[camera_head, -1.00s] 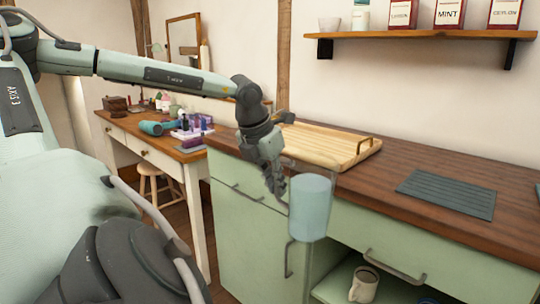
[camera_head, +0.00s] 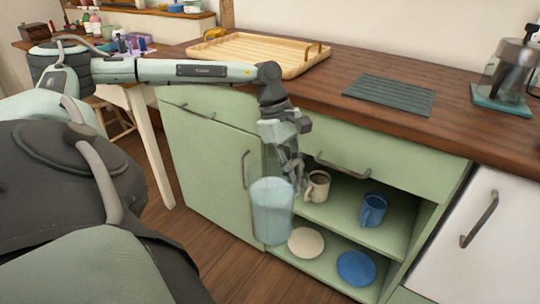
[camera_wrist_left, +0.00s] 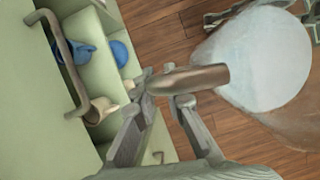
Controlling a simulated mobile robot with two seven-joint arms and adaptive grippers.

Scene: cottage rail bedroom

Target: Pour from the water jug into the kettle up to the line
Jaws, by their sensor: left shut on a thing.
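The water jug (camera_head: 272,212) is clear and partly filled with pale blue water. It hangs roughly upright in front of the green cabinet, below the worktop. My left gripper (camera_head: 291,172) is shut on its handle. In the left wrist view the fingers (camera_wrist_left: 162,92) close around the brown handle bar, with the jug's pale round water surface (camera_wrist_left: 268,60) beside it. A glass vessel with a dark lid and handle, which looks like the kettle (camera_head: 506,68), stands on a teal mat at the right of the worktop. Its fill line is too small to make out. My right gripper is not in view.
A wooden tray (camera_head: 262,42) and a grey slatted mat (camera_head: 390,93) lie on the brown worktop (camera_head: 330,85). The open shelves below hold a cream mug (camera_head: 317,186), a blue mug (camera_head: 374,210) and two discs, cream (camera_head: 306,242) and blue (camera_head: 356,268). Cabinet handles stick out near the jug.

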